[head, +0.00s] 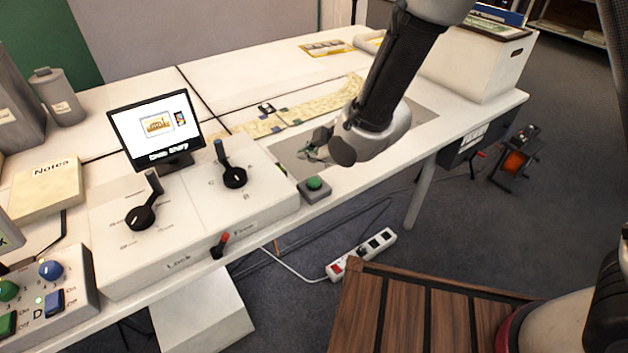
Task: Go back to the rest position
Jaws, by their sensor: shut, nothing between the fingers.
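My gripper (314,150) shows at the end of my arm, partly hidden behind the wrist. It is small in the picture, its fingers look closed, and nothing shows between them. It is over the white table (240,82), near a grey recessed area (287,152), behind the green push button (314,184) and to the right of the control box. I cannot tell how high it is above the surface.
A white control box (190,215) with two black levers stands front left, with a small monitor (155,128) behind it. A white archival box (475,62) stands at the back right. A power strip (361,254) lies on the floor.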

